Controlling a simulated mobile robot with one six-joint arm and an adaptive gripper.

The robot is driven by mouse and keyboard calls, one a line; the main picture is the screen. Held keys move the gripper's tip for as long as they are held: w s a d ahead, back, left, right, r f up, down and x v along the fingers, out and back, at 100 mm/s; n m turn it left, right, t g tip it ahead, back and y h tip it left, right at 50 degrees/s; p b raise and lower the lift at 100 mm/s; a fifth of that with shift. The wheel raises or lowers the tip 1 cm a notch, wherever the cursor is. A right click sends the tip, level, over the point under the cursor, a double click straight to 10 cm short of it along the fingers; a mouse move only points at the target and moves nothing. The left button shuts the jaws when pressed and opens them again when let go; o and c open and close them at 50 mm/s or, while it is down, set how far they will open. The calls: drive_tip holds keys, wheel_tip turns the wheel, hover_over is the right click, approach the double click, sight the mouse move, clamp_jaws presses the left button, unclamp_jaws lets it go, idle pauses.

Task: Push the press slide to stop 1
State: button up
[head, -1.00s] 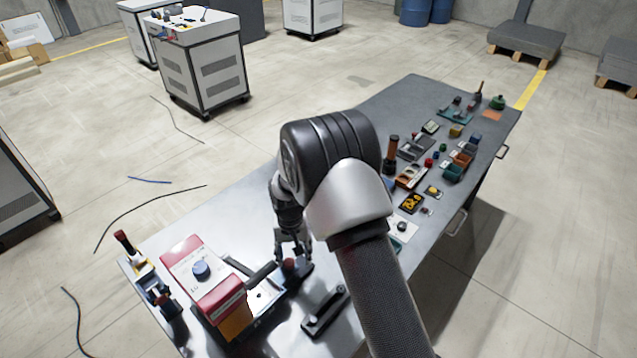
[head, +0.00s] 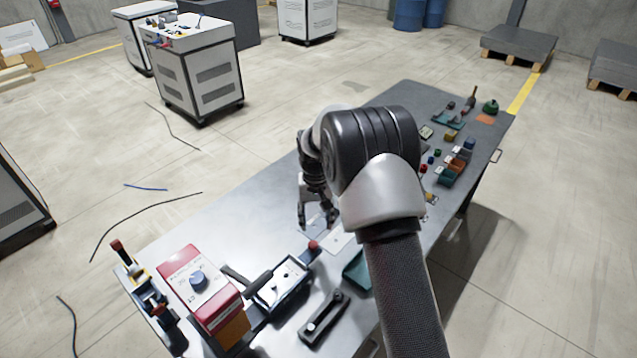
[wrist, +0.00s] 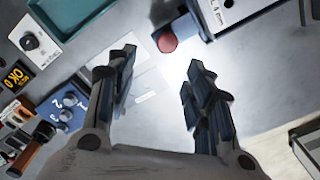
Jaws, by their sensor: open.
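A red knob (head: 313,245) stands on a dark block at the far end of a dark-framed device with a white plate (head: 280,284), which I take for the press slide. In the wrist view the knob (wrist: 167,42) lies just beyond my fingertips, with a corner of the white plate (wrist: 235,10) at the top. My gripper (head: 315,224) is open and empty, beyond the knob and apart from it. Its spread fingers (wrist: 161,62) have bare table and white sheets between them. I cannot read any stop marking.
A red-topped box (head: 190,275) stands left of the device. A black bar fixture (head: 323,318) lies in front, a green tray (head: 357,270) to the right. Small parts crowd the table's far right. The table's left middle (head: 235,225) is clear.

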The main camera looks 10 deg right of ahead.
drive_tip(key=s+r, duration=0.4)
drive_tip(key=r, duration=0.5)
drive_tip(key=s+a+r+t, duration=0.1)
drive_tip(key=s+r, duration=0.3)
drive_tip(key=r, duration=0.6)
drive_tip(key=shift+r+n+b, duration=0.25)
drive_tip(key=shift+n+b, duration=0.05)
drive_tip(key=shift+b, duration=0.15)
drive_tip(key=shift+a+f, duration=0.1)
drive_tip(key=shift+a, duration=0.05)
